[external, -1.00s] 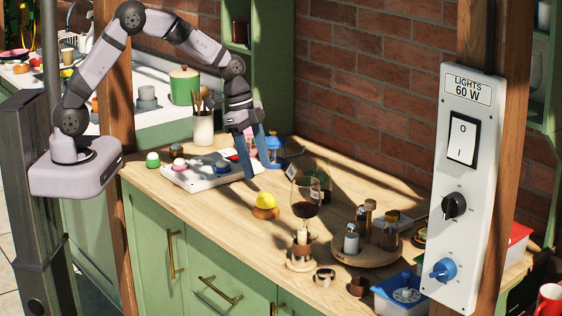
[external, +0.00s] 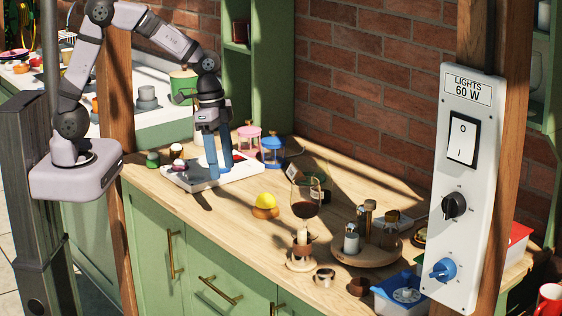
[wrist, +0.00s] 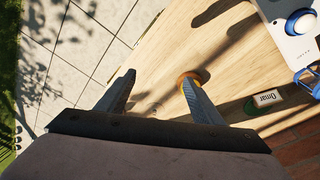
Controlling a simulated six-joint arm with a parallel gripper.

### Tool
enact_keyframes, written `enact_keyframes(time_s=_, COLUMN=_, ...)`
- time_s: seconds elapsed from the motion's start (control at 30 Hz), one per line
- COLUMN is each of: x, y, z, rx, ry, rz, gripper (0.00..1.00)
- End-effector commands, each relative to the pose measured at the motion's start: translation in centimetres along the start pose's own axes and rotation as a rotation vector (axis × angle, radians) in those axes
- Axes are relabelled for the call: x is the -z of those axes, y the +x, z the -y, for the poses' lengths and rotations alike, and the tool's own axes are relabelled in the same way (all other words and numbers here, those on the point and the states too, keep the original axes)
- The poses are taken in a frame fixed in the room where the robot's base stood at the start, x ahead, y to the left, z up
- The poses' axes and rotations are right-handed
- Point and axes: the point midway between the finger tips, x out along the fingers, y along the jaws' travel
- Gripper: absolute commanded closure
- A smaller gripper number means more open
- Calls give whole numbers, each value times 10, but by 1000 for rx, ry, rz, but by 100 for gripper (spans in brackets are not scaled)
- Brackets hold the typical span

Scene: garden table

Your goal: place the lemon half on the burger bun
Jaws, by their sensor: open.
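The yellow lemon half (external: 265,199) rests on a small round orange-brown thing, seemingly the burger bun (external: 265,212), on the wooden counter. In the wrist view, part of the bun (wrist: 201,74) shows behind the right finger, which hides much of it. My gripper (external: 219,173) is open and empty, pointing down over the white tray, to the left of and behind the lemon half. Its two blue-grey fingers stand apart in the wrist view (wrist: 158,79).
The white tray (external: 240,172) lies at the back left, with a green-and-white item (external: 153,159) beside it. Pink (external: 248,140) and blue (external: 272,152) lanterns stand behind. The counter in front of the tray is clear.

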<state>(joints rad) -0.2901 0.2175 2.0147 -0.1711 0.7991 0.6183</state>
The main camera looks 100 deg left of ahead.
Motion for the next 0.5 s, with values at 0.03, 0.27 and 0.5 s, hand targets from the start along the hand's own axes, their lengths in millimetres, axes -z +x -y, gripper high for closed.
enact_keyframes(time_s=0.03, x=-16, y=1, z=-22, rx=1, ry=-17, rz=23, gripper=39)
enact_keyframes(time_s=0.27, x=-92, y=9, z=-88, rx=34, ry=-136, rz=111, gripper=39)
enact_keyframes(time_s=0.5, x=-139, y=16, z=-112, rx=64, ry=-203, rz=151, gripper=39)
